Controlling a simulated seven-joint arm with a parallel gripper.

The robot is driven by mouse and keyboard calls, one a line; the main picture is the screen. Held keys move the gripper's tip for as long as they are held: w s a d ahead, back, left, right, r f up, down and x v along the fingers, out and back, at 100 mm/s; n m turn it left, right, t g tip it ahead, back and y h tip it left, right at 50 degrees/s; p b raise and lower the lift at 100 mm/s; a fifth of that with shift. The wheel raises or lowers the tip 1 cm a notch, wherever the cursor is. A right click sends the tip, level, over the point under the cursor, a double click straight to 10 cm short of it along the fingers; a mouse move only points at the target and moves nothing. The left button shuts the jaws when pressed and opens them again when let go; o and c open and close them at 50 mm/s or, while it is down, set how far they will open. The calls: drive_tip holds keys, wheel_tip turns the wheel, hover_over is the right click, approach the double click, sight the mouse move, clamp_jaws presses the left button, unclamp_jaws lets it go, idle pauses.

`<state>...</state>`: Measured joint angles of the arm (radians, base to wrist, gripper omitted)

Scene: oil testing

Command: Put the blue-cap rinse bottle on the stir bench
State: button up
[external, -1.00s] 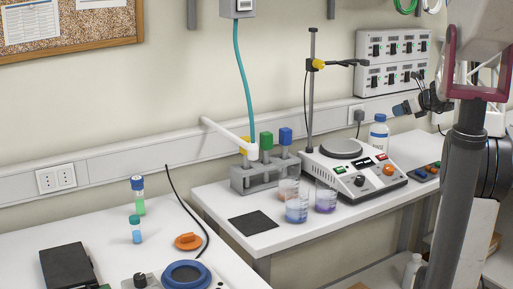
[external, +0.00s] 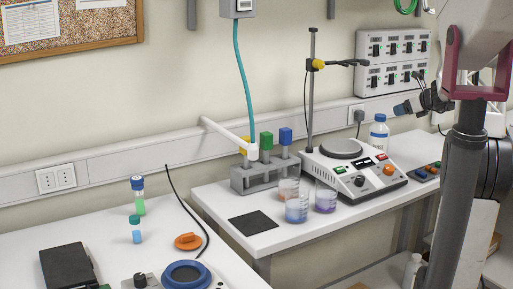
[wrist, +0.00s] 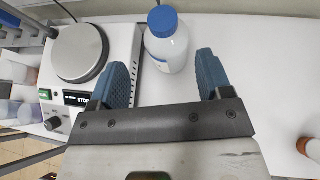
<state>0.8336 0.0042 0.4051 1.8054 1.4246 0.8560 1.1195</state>
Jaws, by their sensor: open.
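The rinse bottle (external: 378,134) is white with a blue cap. It stands upright on the white stir bench (external: 277,238), at the back, just right of the hotplate stirrer (external: 352,172). In the wrist view the bottle (wrist: 167,45) stands beyond my blue fingertips, roughly between their lines. My gripper (wrist: 161,75) is open with nothing between its fingers. In the external view my gripper (external: 405,108) is at the right of the bottle, a little above the bench; the gap to the bottle is hard to judge.
The stirrer (wrist: 80,55) lies close left of the bottle. Several beakers (external: 297,208) and a rack (external: 265,175) stand further left. A small switch box (external: 426,174) is at the bench's right end. An orange-capped container (wrist: 309,148) shows at the right in the wrist view.

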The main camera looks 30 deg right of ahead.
drive_tip(key=s+a+r+n+g+y, duration=0.1)
drive_tip(key=s+a+n+g, duration=0.3)
drive_tip(key=a, duration=0.7)
drive_tip(key=s+a+r+n, duration=0.2)
drive_tip(key=a+n, duration=0.4)
drive_tip(key=a, duration=0.5)
drive_tip(key=s+a+r+n+g+y, duration=0.1)
drive_tip(key=s+a+n+g, duration=0.15)
drive_tip(key=a+n, duration=0.6)
drive_tip(key=s+a+f+n+g+h, duration=0.1)
drive_tip(key=s+a+n+h, duration=0.1)
drive_tip(key=s+a+n, duration=0.5)
drive_tip(key=s+a+f+n+g+h, duration=0.2)
drive_tip(key=s+a+n, duration=0.6)
drive_tip(key=s, duration=1)
drive_tip(key=a, duration=0.3)
drive_tip(key=shift+a+h, duration=0.3)
drive_tip(key=shift+a, duration=0.05)
